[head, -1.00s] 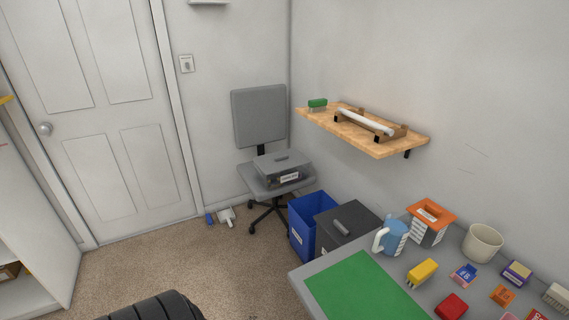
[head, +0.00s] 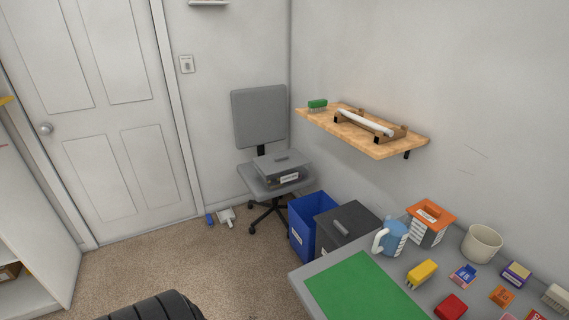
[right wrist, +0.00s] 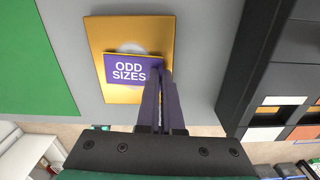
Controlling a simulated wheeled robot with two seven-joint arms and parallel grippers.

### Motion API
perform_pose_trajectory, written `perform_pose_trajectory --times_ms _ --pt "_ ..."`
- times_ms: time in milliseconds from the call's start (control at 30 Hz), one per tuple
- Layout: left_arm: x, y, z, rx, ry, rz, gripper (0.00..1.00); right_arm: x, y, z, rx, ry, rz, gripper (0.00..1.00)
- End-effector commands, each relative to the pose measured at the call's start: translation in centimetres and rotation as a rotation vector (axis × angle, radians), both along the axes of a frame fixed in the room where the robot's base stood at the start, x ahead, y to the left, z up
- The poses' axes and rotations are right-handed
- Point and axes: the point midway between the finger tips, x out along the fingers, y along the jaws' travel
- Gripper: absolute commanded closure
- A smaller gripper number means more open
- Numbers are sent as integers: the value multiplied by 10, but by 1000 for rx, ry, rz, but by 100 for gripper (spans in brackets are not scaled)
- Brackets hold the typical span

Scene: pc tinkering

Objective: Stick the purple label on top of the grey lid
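The purple label (right wrist: 128,70), printed ODD SIZES in white, shows in the right wrist view. My right gripper (right wrist: 160,72) has its fingers close together at the label's right edge and appears shut on it. A gold-yellow plate (right wrist: 130,26) with a pale round patch lies behind the label; I cannot tell the gap between them. Another grey lidded box (head: 283,165) sits on the chair. Neither gripper shows in the head view.
A blue bin (head: 303,220) stands by the dark box. A wooden shelf (head: 375,147) juts from the wall above.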

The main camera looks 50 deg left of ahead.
Motion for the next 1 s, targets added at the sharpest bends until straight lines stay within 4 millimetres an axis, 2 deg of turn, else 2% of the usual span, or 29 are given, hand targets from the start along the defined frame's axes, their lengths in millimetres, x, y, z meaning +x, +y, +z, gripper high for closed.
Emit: perform_pose_trajectory --times_ms 1000 --pt "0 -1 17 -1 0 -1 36 -2 -6 21 -1 -1 0 100"
